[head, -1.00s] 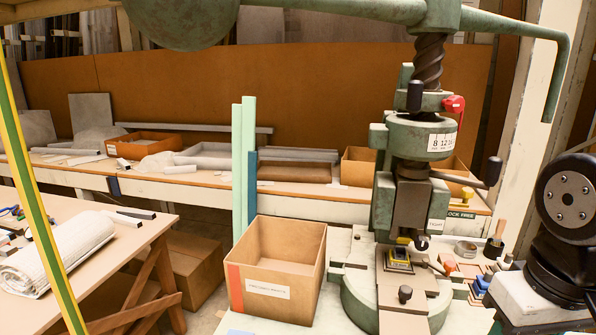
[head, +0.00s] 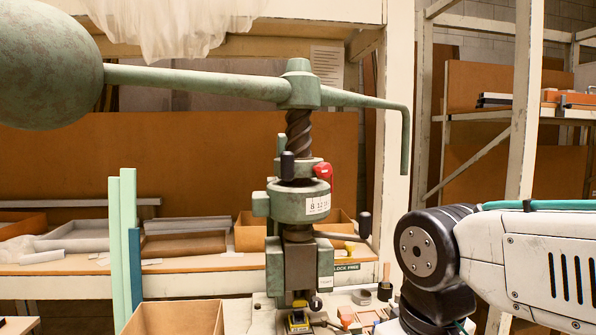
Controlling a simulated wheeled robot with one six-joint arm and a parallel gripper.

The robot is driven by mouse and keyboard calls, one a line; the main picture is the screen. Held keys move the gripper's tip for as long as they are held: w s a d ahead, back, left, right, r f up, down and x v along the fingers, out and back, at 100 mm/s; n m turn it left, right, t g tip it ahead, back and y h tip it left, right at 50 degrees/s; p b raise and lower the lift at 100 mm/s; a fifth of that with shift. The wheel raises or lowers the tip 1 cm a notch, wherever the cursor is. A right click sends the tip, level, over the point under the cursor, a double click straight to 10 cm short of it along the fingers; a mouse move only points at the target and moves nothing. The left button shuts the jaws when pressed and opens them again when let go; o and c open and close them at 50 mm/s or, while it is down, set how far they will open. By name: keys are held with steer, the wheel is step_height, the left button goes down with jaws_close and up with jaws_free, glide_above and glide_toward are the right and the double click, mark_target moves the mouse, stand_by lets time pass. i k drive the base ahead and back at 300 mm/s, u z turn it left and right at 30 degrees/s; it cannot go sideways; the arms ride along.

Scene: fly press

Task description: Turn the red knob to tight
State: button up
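The red knob (head: 323,171) sits on the right side of the green fly press (head: 290,202), just above the collar with a white numbered scale label (head: 318,205). It is small in the view, and I cannot tell how far it is turned. A dark-handled lever (head: 362,228) sticks out to the right below the collar. A sign reading LOCK FREE (head: 346,267) shows beside the press column. My gripper is out of view; only links of my arm show at the lower right, apart from the press.
The press's long top arm spans the view, with a big round weight (head: 45,65) at left and a bent handle (head: 405,140) at right. Green and blue upright strips (head: 124,240) and a cardboard box (head: 175,318) stand left of the press. A shelf bench runs behind.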

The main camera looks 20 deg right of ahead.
mark_target(323, 170)
steer(key=k, duration=1.3)
steer(key=z, duration=0.7)
steer(key=i, duration=1)
steer(key=z, duration=0.2)
